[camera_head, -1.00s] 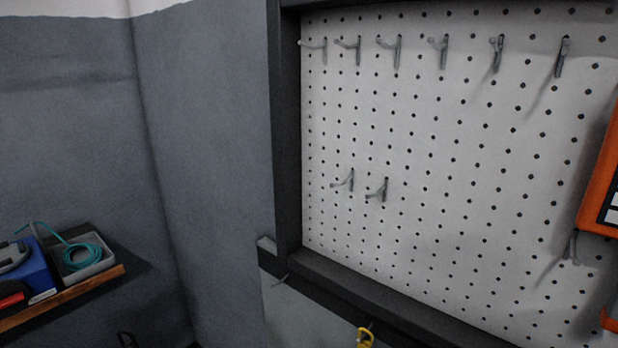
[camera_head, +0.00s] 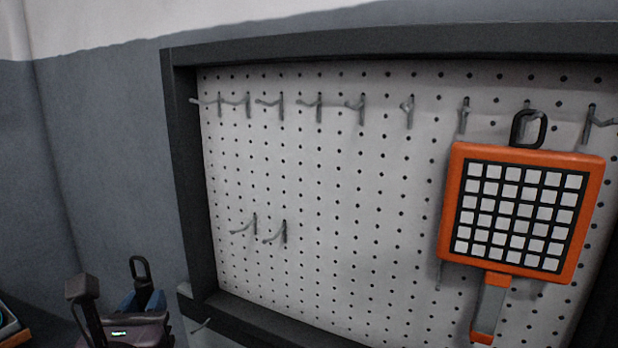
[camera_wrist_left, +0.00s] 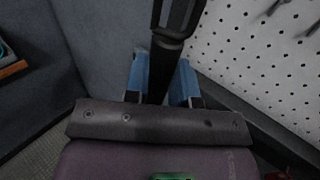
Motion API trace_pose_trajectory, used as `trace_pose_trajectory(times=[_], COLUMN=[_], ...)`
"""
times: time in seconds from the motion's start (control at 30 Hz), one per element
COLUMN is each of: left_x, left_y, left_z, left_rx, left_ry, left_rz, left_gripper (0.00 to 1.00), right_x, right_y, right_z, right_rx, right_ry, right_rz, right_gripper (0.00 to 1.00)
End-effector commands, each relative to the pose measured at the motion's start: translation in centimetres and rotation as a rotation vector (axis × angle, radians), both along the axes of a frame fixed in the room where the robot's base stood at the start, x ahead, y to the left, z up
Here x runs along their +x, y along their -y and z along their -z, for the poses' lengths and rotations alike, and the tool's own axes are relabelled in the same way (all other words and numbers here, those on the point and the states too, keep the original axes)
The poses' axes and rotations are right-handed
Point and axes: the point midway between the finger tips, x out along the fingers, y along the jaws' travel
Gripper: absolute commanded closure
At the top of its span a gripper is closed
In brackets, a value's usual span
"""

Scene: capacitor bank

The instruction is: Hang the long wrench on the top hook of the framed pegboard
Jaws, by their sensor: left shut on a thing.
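The framed pegboard (camera_head: 340,180) fills the middle and right of the head view, white with a dark frame. A top row of several grey hooks (camera_head: 319,107) runs along it; the left ones are empty. Two lower hooks (camera_head: 284,232) are bare too. My left gripper (camera_head: 138,303) is at the lower left, left of the frame and below the top row. It is shut on a dark long tool, apparently the long wrench (camera_head: 139,268), whose black loop end points up. In the left wrist view the dark shaft (camera_wrist_left: 172,45) stands between the blue fingertips (camera_wrist_left: 160,85). The tool's lower part is hidden.
An orange panel with a white grid (camera_head: 520,215) hangs by a black loop at the board's right. The frame's left post (camera_head: 190,190) and bottom rail stand out near my gripper. A shelf edge (camera_head: 15,338) shows at the far lower left.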

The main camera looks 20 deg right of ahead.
Motion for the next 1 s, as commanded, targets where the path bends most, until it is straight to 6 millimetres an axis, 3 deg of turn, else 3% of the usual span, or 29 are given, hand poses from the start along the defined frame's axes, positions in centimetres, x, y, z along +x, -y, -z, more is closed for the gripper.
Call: trace_pose_trajectory(times=[0.03, 0.1, 0.47, 0.7, 1.0], left_x=[-0.2, -0.6, -4.6, -9.5, -16.3], left_y=[1.2, 2.8, 10.8, 16.1, 20.9], left_z=[-2.0, -3.8, -12.6, -17.5, -21.0], left_rx=[-0.001, -0.002, -0.002, -0.003, -0.004], left_ry=[0.012, 0.013, 0.015, 0.016, 0.015], left_rz=[0.025, 0.056, 0.229, 0.346, 0.446], left_gripper=[1.00, 1.00, 1.00, 1.00, 1.00], right_x=[0.2, 0.3, 0.6, 0.4, -0.1], right_y=[0.0, 0.0, -0.1, 0.0, 0.1], right_z=[-0.6, -1.0, -3.0, -4.3, -5.7], right_rx=[0.000, 0.000, 0.000, 0.000, 0.000], right_ry=[0.005, 0.009, 0.019, 0.017, 0.007], right_rz=[0.000, -0.001, -0.001, 0.001, 0.003], right_gripper=[0.57, 0.57, 0.57, 0.57, 0.57])
